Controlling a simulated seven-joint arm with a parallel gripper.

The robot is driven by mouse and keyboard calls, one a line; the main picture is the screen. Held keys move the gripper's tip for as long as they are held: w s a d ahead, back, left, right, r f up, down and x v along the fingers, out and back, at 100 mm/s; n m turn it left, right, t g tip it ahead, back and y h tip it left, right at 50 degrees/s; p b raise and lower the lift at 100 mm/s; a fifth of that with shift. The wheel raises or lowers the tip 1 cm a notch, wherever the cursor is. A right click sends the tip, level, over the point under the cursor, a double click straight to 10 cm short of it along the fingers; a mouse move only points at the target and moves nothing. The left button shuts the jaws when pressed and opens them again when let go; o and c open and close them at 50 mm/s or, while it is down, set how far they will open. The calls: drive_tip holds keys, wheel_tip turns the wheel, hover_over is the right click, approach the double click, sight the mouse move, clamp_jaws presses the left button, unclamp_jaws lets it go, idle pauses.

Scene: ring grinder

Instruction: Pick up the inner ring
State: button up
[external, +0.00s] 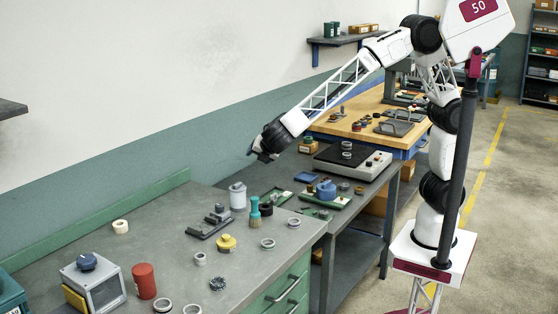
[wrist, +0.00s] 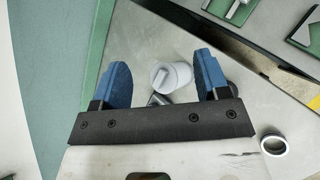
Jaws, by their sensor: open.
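Several metal rings lie on the grey bench in the external view, among them one near the front edge (external: 267,243), one further right (external: 294,222) and a smaller one (external: 200,258). I cannot tell which is the inner ring. In the wrist view one ring (wrist: 274,144) lies at the lower right, outside the fingers. My gripper (external: 256,154) is above the back of the bench, well clear of the rings. In the wrist view its blue-tipped fingers (wrist: 164,80) are apart, with nothing held between them.
A grey-white canister (external: 238,196) stands below my gripper; it shows between the fingers in the wrist view (wrist: 170,76). A teal brush (external: 255,212), a yellow knob (external: 226,243) and a red cylinder (external: 144,281) stand nearby. The wall is close behind the bench.

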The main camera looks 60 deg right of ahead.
drive_tip(key=a+f+n+t+y, duration=0.2)
drive_tip(key=a+f+n, duration=0.2)
drive_tip(key=a, duration=0.8)
drive_tip(key=n+t+y, duration=0.2)
drive_tip(key=n+y, duration=0.3)
drive_tip(key=n, duration=0.6)
approach(202, 256)
drive_tip(key=x, duration=0.3)
drive_tip(key=shift+w+d+r, duration=0.1)
drive_tip(key=shift+d+r, duration=0.05)
drive_tip(key=shift+d, duration=0.2)
drive_tip(key=shift+a, duration=0.2)
drive_tip(key=shift+f, duration=0.2)
drive_tip(key=shift+x, duration=1.1)
drive_tip(key=shift+a, duration=0.1)
